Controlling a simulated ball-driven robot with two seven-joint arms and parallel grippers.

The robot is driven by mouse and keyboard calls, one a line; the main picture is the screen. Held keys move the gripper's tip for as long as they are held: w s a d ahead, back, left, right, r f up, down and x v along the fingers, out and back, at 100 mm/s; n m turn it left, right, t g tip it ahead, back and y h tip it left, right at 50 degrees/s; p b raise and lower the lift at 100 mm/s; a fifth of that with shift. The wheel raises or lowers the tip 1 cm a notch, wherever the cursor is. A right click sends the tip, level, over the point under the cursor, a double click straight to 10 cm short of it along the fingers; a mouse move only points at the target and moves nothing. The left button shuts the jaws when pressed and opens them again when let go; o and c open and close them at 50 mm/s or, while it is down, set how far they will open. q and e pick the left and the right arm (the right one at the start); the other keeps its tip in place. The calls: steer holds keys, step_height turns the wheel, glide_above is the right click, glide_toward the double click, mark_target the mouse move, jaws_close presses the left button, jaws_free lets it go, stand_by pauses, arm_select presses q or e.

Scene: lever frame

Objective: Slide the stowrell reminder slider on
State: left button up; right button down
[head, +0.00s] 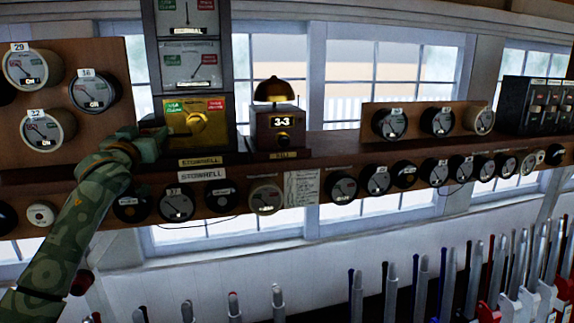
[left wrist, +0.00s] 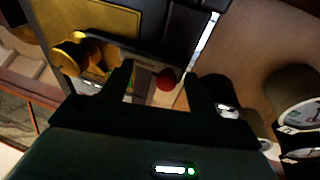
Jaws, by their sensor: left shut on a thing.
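The Stowrell block instrument (head: 183,128) has a yellow face with a yellow knob, above Stowrell nameplates (head: 204,174). Its yellow panel (left wrist: 95,15) and knob (left wrist: 78,54) show at upper left in the left wrist view. My left gripper (head: 158,140) is at the instrument's left lower side. In the left wrist view, a small red knob (left wrist: 167,79), which I take for the reminder slider, sits between the fingertips, and the gripper is shut on it. The slider's track is mostly hidden by my gripper. My right gripper is not in view.
A bell box reading 3-3 (head: 283,129) stands right of the instrument. A wooden panel with round dials (head: 98,60) is close to my left arm. More dials (head: 344,189) line the shelf front. Several levers (head: 420,285) stand below at right.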

arm_select(q)
steer(key=shift+a+r, duration=0.1)
steer(key=shift+a, duration=0.15)
steer(key=shift+c, duration=0.2)
steer(key=shift+c, duration=1.2)
steer(key=shift+s+d, duration=0.1)
steer(key=shift+c, duration=0.5)
steer(key=shift+d, duration=0.25)
steer(key=shift+w+d, duration=0.2)
steer(key=shift+d, duration=0.45)
steer(key=shift+w+d, duration=0.2)
steer(key=shift+d, duration=0.4)
steer(key=shift+d+p, duration=0.1)
steer(key=shift+p, duration=0.25)
steer(key=shift+d, duration=0.1)
